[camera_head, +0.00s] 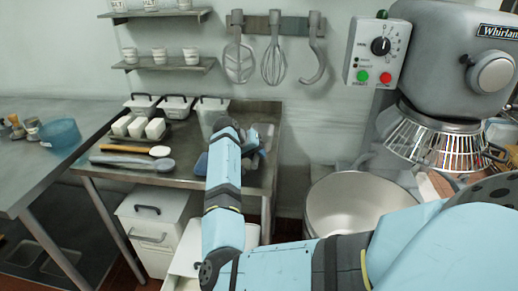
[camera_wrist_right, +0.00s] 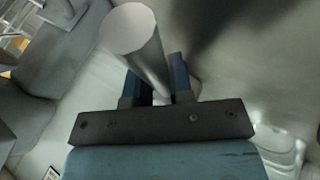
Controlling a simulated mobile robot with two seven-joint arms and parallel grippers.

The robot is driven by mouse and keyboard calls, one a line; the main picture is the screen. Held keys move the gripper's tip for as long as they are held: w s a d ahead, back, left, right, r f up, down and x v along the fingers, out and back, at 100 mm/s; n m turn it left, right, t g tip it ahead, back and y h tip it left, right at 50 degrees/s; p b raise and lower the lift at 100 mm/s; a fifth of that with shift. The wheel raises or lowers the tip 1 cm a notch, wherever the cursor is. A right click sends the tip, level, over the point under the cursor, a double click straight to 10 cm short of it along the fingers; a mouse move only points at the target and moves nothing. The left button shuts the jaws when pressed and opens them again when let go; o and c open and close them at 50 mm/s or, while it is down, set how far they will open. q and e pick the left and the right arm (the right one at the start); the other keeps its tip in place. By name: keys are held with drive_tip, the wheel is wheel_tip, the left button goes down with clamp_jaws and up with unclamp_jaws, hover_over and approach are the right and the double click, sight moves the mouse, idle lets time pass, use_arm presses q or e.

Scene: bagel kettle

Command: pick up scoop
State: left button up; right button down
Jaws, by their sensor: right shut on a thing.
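In the head view my right gripper (camera_head: 254,142) is over the right end of the metal work table, partly hidden by its own forearm. In the right wrist view the gripper (camera_wrist_right: 165,92) is shut on a thick, pale grey cylindrical handle. I take this handle to be the scoop (camera_wrist_right: 133,35); its round end points toward the camera. The rest of the scoop is hidden behind the fingers, and I cannot tell what it rests on. My left gripper is not in view.
The mixer bowl (camera_head: 350,205) is to the right, below the wire guard (camera_head: 430,140). Utensils hang on the wall.

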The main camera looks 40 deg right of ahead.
wheel_tip(320, 180, up, 20)
drive_tip(key=p, duration=0.1)
idle(0.9)
